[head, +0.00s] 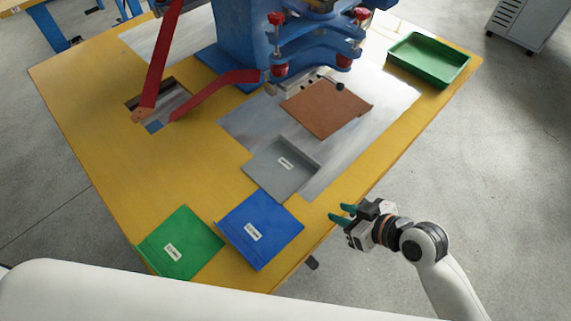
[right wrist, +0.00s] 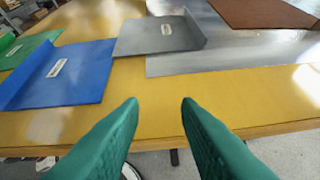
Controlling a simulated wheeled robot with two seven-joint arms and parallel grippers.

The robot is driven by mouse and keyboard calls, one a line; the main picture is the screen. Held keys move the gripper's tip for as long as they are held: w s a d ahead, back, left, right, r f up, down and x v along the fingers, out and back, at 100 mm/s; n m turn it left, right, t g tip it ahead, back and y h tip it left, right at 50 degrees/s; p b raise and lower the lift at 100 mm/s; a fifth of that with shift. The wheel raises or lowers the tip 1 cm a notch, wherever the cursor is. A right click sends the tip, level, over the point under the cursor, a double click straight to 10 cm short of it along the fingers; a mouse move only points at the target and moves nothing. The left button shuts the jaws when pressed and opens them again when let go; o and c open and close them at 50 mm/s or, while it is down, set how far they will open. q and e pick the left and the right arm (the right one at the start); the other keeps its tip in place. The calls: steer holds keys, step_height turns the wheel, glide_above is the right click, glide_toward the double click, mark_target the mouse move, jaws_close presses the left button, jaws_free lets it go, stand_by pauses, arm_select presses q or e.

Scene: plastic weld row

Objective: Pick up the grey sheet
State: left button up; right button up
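The grey sheet (head: 281,169) lies on the yellow table, partly over a metal plate, with a white label and a raised edge on its right side. It also shows in the right wrist view (right wrist: 158,37), ahead of my fingers. My right gripper (head: 341,214) is open and empty at the table's front right edge, to the lower right of the sheet and apart from it. Its two green fingers (right wrist: 160,112) stand apart in the right wrist view. My left gripper is not in view; a white arm part of mine crosses the bottom of the head view.
A blue sheet (head: 260,229) and a green sheet (head: 180,244) lie left of the grey one on the yellow table (head: 110,178). A green tray (head: 428,60) stands at the far right.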

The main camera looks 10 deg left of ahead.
steer(key=w, duration=0.2)
steer(key=w+r+y, duration=0.1)
steer(key=shift+a+n, duration=0.35)
steer(key=shift+n, duration=0.05)
steer(key=t+y, duration=0.1)
steer(key=t, duration=0.1)
glide_toward(313, 159)
steer(key=w+a, duration=0.1)
steer(key=w+a+f+p, duration=0.1)
steer(key=shift+a+f+y, duration=0.25)
steer(key=shift+a+y, duration=0.05)
steer(key=shift+p+x, duration=0.3)
steer(key=shift+x, duration=2.45)
steer(key=shift+d, duration=0.1)
jaws_close()
